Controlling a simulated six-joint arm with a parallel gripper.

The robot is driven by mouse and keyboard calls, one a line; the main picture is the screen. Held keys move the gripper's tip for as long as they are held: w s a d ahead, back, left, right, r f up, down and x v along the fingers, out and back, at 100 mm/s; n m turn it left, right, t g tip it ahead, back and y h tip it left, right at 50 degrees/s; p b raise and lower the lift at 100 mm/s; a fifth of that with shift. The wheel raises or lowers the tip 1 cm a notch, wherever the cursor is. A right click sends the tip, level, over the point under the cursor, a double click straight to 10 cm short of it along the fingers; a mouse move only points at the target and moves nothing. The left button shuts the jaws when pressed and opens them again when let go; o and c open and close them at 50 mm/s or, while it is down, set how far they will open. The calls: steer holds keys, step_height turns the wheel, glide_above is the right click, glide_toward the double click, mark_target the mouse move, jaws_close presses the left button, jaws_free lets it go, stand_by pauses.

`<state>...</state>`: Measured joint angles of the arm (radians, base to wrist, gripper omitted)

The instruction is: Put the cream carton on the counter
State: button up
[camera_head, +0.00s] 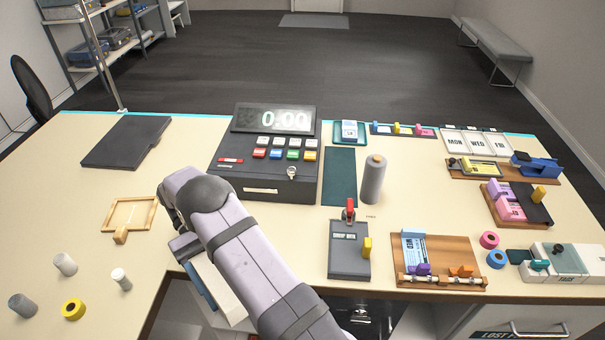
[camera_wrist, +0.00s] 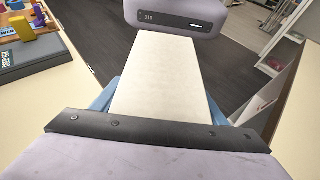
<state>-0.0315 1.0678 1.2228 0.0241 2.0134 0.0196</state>
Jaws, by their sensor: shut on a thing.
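The cream carton (camera_wrist: 155,75) is a pale block that fills the space between the jaws of my gripper (camera_wrist: 165,90) in the wrist view. My gripper is shut on it. In the head view the carton (camera_head: 218,287) shows partly beside my arm, at the front edge of the counter (camera_head: 300,262); my arm hides the rest. Blue edges (camera_wrist: 104,97) show on both sides of the carton in the wrist view; I cannot tell what they belong to. Whether the carton touches anything below is hidden.
A cash register (camera_head: 265,160) stands at the back middle. A dark flat board (camera_head: 126,141) lies at the left. A wooden frame (camera_head: 130,214) and several small cylinders sit front left. A grey device (camera_head: 348,250) and organisers fill the right. Clear counter lies between frame and board.

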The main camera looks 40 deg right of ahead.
steer(key=w+d+r+n+t+h, duration=0.1)
steer(key=d+n+h, duration=0.2)
steer(key=w+d+r+n+t+h, duration=0.1)
steer(key=d+n+h, duration=0.1)
steer(key=d+h, duration=0.1)
steer(key=w+d+n+t+h, duration=0.1)
steer(key=d+n+h, duration=0.2)
steer(key=shift+d+r+n, duration=0.3)
steer(key=shift+d+r, duration=0.1)
steer(key=w+d+r+n+t+h, duration=0.4)
steer(key=w+n+t, duration=0.3)
steer(key=n+t, duration=0.2)
steer(key=shift+d+t+h, duration=0.3)
steer(key=shift+d+t, duration=0.1)
steer(key=shift+t, duration=0.3)
steer(key=shift+s, duration=0.1)
steer(key=shift+f, duration=0.1)
steer(key=shift+f+p, duration=1.3)
steer(key=shift+f, duration=3.65)
steer(key=shift+f, duration=0.1)
